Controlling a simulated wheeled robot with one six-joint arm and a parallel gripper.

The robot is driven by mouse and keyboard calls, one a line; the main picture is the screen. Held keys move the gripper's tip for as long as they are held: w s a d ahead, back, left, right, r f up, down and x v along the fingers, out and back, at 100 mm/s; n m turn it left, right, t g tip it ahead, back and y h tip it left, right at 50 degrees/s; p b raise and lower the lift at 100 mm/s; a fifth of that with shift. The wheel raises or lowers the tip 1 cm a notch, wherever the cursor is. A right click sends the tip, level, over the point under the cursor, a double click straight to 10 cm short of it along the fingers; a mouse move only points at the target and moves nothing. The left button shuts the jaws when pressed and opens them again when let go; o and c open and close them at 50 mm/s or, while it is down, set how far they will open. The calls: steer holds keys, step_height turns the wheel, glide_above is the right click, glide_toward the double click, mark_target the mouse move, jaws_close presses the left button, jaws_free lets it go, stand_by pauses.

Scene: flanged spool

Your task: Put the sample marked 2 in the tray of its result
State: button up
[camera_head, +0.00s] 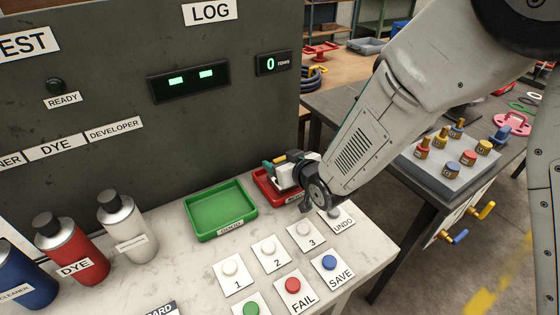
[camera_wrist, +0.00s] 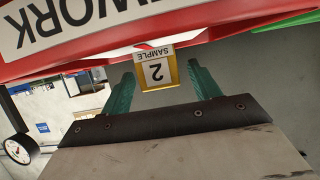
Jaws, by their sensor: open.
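The sample marked 2 (camera_wrist: 156,72) shows in the wrist view as a yellow-edged piece with a white label, upside down in the picture. It lies between the two teal fingers of my gripper (camera_wrist: 160,78), which are open with a gap on both sides. The red tray (camera_wrist: 215,32), labelled REWORK, is close by it; I cannot tell whether the sample rests on the tray's floor.
Buttons 1 (camera_head: 230,267), 2, 3, UNDO, FAIL (camera_head: 292,285) and SAVE (camera_head: 330,263) stand on the bench in front. Cleaner, red dye (camera_head: 72,245) and developer cans stand left. A grey block (camera_head: 455,165) with several coloured pieces is on the right table.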

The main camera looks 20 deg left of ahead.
steer(key=v, duration=1.1)
steer(key=shift+d, duration=0.2)
steer(key=shift+s, duration=0.15)
steer(key=w+d+r+m+h, duration=0.15)
steer(key=d+r+h, duration=0.25)
steer(key=d, duration=0.6)
steer(key=d+r+m+h, duration=0.3)
steer(key=d, duration=0.8)
steer(key=s+d+r+m+g+h, duration=0.1)
steer(key=s+d+r+m+g, duration=0.1)
steer(key=s+d, duration=0.5)
steer(key=s+d+r+m+g+h, duration=0.2)
steer(key=s+d+r+g, duration=0.3)
steer(key=s, duration=1)
steer(key=d+m, duration=0.1)
steer(key=d, duration=0.2)
steer(key=shift+d+r, duration=0.25)
steer(key=shift+d, duration=0.1)
steer(key=shift+m, duration=0.25)
